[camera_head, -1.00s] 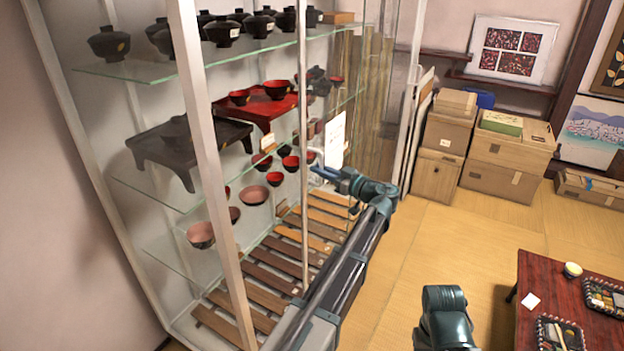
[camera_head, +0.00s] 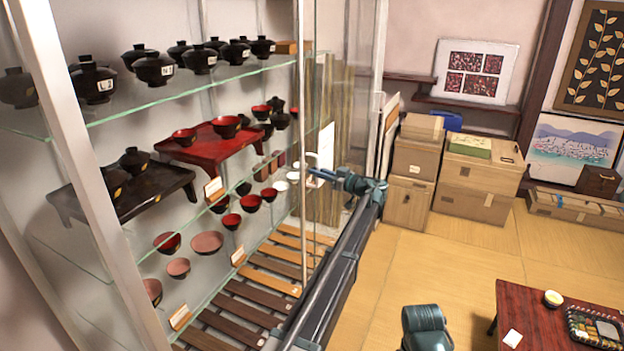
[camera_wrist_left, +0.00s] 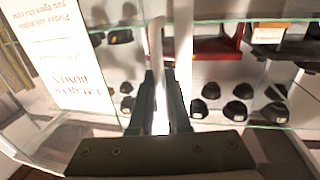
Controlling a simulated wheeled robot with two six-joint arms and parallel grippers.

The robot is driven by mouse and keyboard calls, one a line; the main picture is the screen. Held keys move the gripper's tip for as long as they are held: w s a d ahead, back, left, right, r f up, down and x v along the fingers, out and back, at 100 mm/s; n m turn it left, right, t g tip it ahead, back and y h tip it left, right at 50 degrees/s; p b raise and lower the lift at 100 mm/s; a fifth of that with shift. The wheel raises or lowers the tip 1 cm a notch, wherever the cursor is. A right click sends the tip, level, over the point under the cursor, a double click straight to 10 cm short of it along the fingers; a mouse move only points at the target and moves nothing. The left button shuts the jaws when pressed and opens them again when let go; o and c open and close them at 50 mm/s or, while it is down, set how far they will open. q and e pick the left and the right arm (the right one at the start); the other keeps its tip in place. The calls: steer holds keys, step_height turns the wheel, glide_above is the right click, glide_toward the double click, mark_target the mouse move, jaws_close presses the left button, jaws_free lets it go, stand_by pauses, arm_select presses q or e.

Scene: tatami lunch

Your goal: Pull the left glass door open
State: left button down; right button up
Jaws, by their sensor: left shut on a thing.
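The glass cabinet shows in the head view, its glass front bounded by a pale post (camera_head: 75,150) on the left. A thin metal strip (camera_head: 304,110) stands near the middle of the front, beside my left gripper (camera_head: 318,174). Exact edges of the left glass door are hard to tell through the clear glass. In the left wrist view my left gripper (camera_wrist_left: 160,115) is shut on a pale upright door handle (camera_wrist_left: 156,45). Shelves and bowls show behind it.
Black lidded bowls (camera_head: 154,68) and a red tray (camera_head: 215,144) stand on the cabinet shelves. A white printed sign (camera_wrist_left: 65,50) is left of the handle. Cardboard boxes (camera_head: 478,180) stand beyond the cabinet.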

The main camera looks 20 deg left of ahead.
arm_select(q)
steer(key=shift+w+d, duration=0.1)
steer(key=shift+w, duration=1.2)
arm_select(e)
steer(key=shift+w, duration=0.35)
arm_select(q)
steer(key=c, duration=0.9)
jaws_free()
steer(key=shift+s+d, duration=0.1)
steer(key=v, duration=1.3)
steer(key=shift+d, duration=0.35)
